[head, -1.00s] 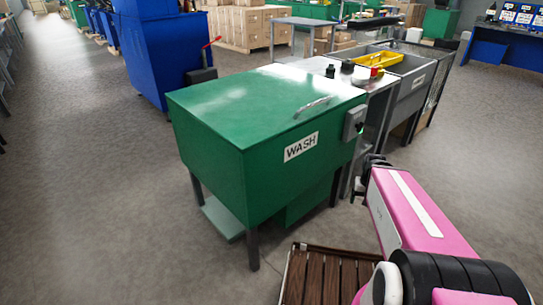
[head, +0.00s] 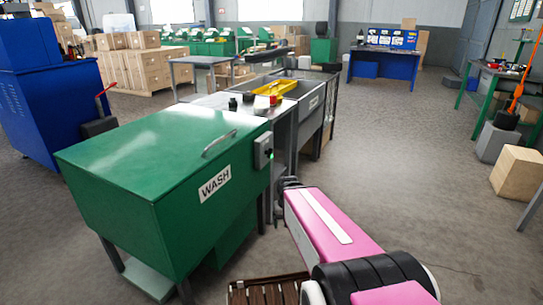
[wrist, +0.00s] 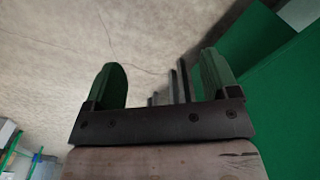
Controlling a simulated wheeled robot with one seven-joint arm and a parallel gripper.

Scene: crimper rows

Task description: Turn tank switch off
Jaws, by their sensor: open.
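The green tank (head: 150,165) labelled WASH stands at the left in the head view, its lid closed. A grey switch box (head: 263,147) is fixed at its right end, with a small green spot and a dark knob on its face. The knob's position is too small to read. My gripper (head: 285,184) is just below and right of the box, mostly hidden behind my pink arm. In the wrist view my gripper (wrist: 163,82) is open and empty, fingers wide apart over the floor. The tank's green side (wrist: 245,50) shows at the right there; the switch is not visible in that view.
A metal sink bench (head: 312,98) with a yellow tray (head: 277,87) stands behind the tank. A slatted wooden platform (head: 265,291) is at the bottom. Open floor (head: 410,160) lies to the right, with a wooden box (head: 517,172) at the far right.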

